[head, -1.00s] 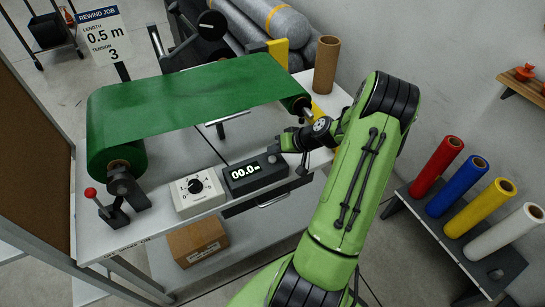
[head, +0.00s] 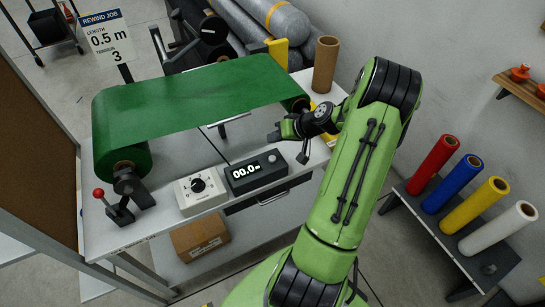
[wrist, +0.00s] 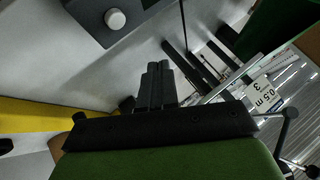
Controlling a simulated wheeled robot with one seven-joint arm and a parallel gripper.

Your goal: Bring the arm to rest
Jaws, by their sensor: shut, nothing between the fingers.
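My green arm reaches up over the bench in the head view. My gripper (head: 274,136) is above the bench, just behind the right end of the length counter (head: 257,172), and does not appear to touch it. In the wrist view its two dark fingers (wrist: 155,82) are together with nothing between them. The counter reads 00.0. Its box, with a pale round knob, also shows at the top of the wrist view (wrist: 95,15).
A green sheet (head: 190,98) spans the bench (head: 170,232) between two rollers. A dial box (head: 201,190) and red-knobbed lever (head: 98,193) stand at the front. A brown tube (head: 326,62) stands behind my arm. Coloured rolls (head: 452,183) stand on a right-hand rack.

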